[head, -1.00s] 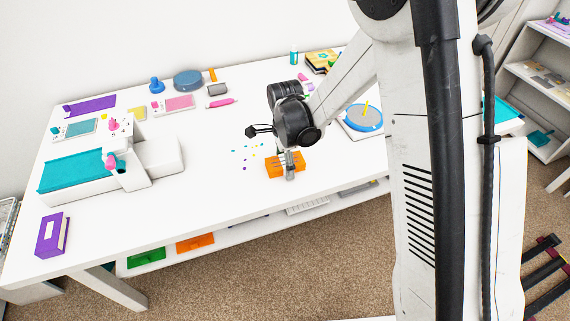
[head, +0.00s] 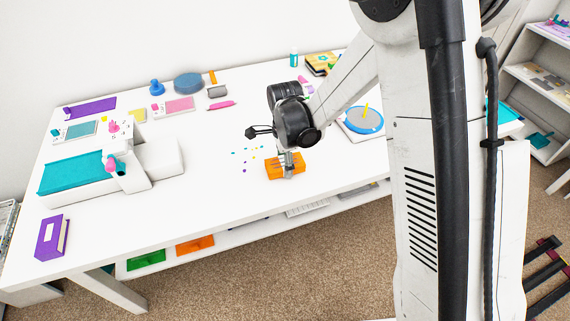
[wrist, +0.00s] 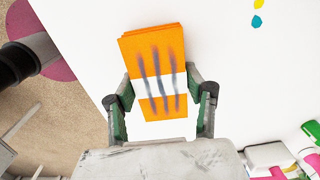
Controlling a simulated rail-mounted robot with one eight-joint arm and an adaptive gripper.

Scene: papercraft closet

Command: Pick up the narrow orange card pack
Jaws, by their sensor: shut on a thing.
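The narrow orange card pack (head: 273,168) lies on the white table near its front edge, under my gripper (head: 286,167). In the wrist view the orange pack (wrist: 152,47) has a white band and three dark stripes across it. My gripper (wrist: 158,92) has one finger against each long side of the pack, at the white band. It is shut on the pack. In the head view the gripper hides part of the pack. Whether the pack is clear of the tabletop cannot be told.
Small coloured dots (head: 245,161) lie left of the pack. A round blue-and-grey disc (head: 361,121) with a yellow stick is to the right. A white machine with a teal bed (head: 72,174) and a purple box (head: 51,238) are at the left. The table's middle is largely clear.

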